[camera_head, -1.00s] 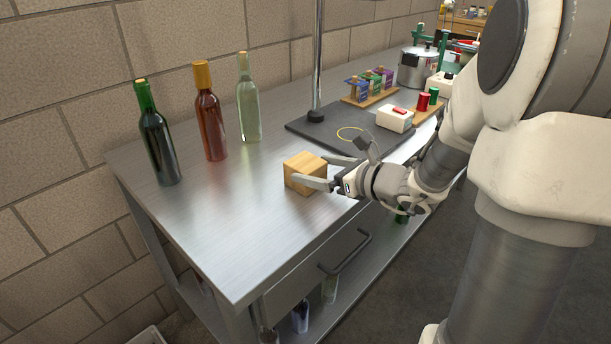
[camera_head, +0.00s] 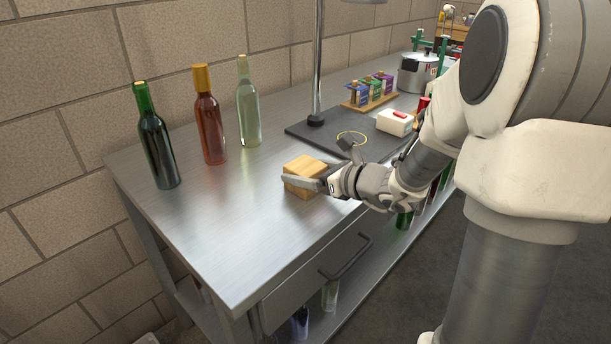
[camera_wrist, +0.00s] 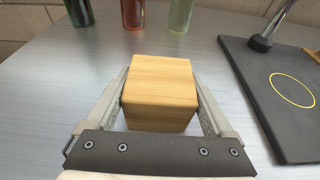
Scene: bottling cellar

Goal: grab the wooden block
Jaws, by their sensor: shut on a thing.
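The wooden block (camera_head: 303,167) is a light tan cube on the metal table, near its front edge, in the head view. In the wrist view the block (camera_wrist: 160,88) sits between the two fingers. My gripper (camera_head: 306,181) has a finger along each side of the block and is shut on it. In the wrist view, my gripper (camera_wrist: 160,100) has both fingers against the block's sides. The block looks level, and I see no clear gap beneath it. Part of its near side is hidden by a finger in the head view.
A dark green bottle (camera_head: 156,140), a red-brown bottle (camera_head: 209,120) and a clear bottle (camera_head: 247,105) stand along the back of the metal table (camera_head: 215,225). A dark mat (camera_head: 345,150) with a yellow ring lies to the right. The table's left front is clear.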

